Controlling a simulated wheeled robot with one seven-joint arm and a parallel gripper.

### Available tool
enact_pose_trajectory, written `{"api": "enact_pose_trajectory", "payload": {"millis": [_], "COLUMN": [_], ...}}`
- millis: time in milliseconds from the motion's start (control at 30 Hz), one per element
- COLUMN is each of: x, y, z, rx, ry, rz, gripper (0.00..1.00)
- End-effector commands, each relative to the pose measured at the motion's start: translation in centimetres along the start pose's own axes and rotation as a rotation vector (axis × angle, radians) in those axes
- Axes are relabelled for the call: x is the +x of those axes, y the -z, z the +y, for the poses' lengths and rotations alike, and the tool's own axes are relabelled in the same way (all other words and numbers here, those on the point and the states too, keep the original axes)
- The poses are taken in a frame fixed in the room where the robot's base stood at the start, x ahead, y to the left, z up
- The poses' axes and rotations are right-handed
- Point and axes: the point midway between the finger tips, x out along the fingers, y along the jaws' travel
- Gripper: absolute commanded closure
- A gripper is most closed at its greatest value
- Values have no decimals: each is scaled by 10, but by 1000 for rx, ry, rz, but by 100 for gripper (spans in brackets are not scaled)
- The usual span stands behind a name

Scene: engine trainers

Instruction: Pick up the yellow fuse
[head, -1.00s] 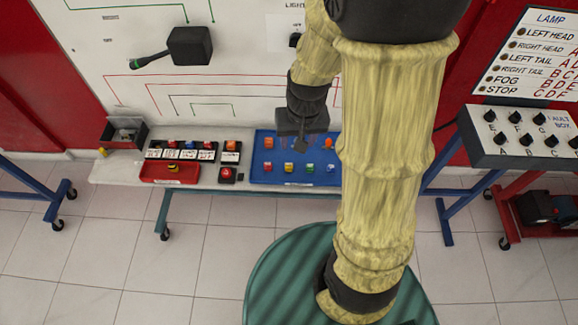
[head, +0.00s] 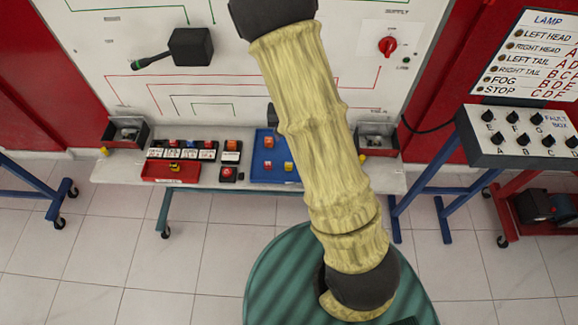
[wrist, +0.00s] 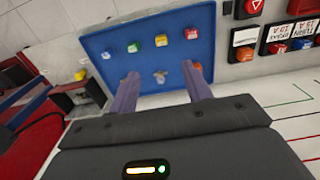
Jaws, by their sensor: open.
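The yellow fuse (wrist: 161,40) lies on the blue tray (wrist: 158,21), between a green fuse (wrist: 133,46) and a red fuse (wrist: 191,33) in the wrist view. It also shows in the head view (head: 289,166), just left of my arm. My gripper (wrist: 160,72) is open and empty, its two fingers over the tray's near part. In the wrist picture the yellow fuse appears beyond the gap between the fingertips, not between them. In the head view my arm hides the fingers and the tray's right part.
A clear fuse (wrist: 160,77) shows between the fingers, and an orange fuse (wrist: 197,68) by the right finger. A blue fuse (wrist: 107,55) ends the row. A red tray (head: 150,174) holding a small yellow piece and several labelled relays stand left of the blue tray.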

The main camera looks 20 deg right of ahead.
Motion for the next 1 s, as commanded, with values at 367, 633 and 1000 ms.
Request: {"api": "enact_pose_trajectory", "payload": {"millis": [367,633,1000], "x": [67,106,109], "y": [-1,-1,0], "z": [1,0,0], "rx": [1,1,-1], "ry": [-2,0,-1], "rz": [-5,-4,-1], "gripper": [51,51,51]}}
